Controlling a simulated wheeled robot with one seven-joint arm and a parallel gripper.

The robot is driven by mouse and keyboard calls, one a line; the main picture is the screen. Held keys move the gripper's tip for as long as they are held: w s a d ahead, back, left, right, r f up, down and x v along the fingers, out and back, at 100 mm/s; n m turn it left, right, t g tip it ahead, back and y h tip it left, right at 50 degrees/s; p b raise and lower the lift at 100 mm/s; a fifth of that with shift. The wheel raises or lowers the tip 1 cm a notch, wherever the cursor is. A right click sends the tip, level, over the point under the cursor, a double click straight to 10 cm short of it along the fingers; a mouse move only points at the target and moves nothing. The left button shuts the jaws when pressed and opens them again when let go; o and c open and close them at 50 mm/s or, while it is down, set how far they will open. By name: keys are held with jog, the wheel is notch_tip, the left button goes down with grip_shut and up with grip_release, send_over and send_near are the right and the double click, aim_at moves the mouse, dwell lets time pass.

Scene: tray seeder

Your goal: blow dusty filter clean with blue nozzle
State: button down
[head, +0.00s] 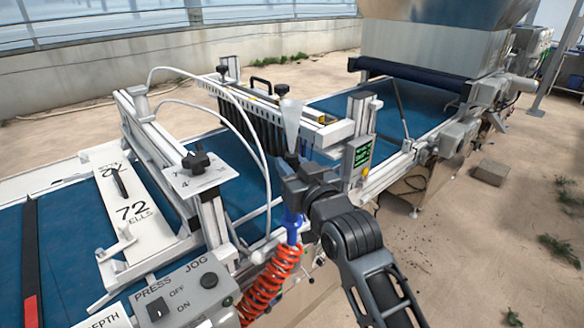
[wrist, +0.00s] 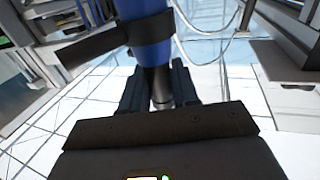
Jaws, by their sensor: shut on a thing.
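My gripper (head: 296,182) is shut on the blue nozzle (head: 291,224), over the near side of the seeder. The nozzle's blue body hangs below the jaws, with a red coiled hose (head: 268,284) at its lower end. A pale, see-through cone (head: 291,120) widens upward from above the jaws. In the wrist view the blue nozzle (wrist: 148,40) and its dark lower part lie between the fingers (wrist: 159,92). A dark ribbed panel (head: 262,128) stands behind the cone, across the belt; I cannot tell whether it is the dusty filter.
The seeder's blue belt (head: 408,108) runs under white frames. A white 72-cell plate (head: 131,205) lies at left. A small green display (head: 362,152) stands close right of my gripper. White tubes (head: 236,117) arch nearby. The sandy floor at right is mostly free.

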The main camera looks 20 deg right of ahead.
aim_at(292, 154)
jog(key=shift+r+p, duration=1.6)
jog(key=shift+r, duration=1.15)
